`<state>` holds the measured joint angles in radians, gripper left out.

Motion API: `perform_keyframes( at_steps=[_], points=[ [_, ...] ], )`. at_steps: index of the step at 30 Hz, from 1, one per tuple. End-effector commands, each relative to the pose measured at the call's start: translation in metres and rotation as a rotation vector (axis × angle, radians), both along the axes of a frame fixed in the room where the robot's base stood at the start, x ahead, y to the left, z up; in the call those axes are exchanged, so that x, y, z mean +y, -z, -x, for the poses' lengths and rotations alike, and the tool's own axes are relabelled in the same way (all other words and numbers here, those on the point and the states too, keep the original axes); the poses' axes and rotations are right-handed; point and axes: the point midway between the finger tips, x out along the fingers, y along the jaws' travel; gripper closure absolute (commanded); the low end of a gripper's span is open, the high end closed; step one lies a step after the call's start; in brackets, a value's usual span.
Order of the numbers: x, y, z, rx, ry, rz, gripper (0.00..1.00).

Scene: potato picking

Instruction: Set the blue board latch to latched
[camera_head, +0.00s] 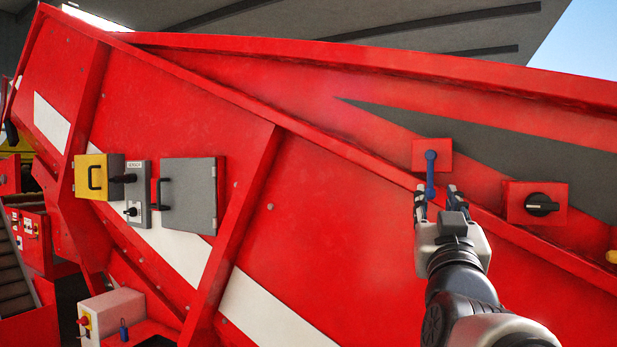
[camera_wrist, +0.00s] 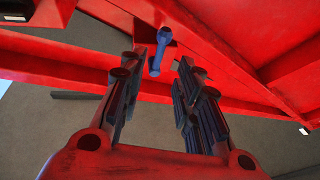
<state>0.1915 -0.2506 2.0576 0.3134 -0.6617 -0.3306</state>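The blue board latch (camera_head: 430,172) is a small blue lever on a red plate on the side of the red machine. Its rounded pivot is at the top and its arm points down. My gripper (camera_head: 437,194) is at the lower end of the lever, with its two fingers apart. In the wrist view the blue latch (camera_wrist: 158,55) shows just beyond and between the open fingertips of my gripper (camera_wrist: 165,68). I cannot tell whether a finger touches the lever.
A black rotary knob (camera_head: 541,205) on a red box sits to the right of my gripper. A sloping red rail runs close behind it. Grey (camera_head: 188,195) and yellow (camera_head: 90,177) boxes with handles are far left. The red panel between is clear.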

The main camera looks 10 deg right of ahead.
Motion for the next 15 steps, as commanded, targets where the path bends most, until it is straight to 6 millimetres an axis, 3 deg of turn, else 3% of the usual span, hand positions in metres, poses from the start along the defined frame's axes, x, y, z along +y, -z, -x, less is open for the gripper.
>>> perform_keyframes(
  at_steps=[7,15],
  points=[
    [-0.019,-0.021,-0.045,0.003,0.0,0.0,0.69],
    [-0.028,-0.031,-0.068,0.001,-0.001,0.0,0.69]
  ],
)
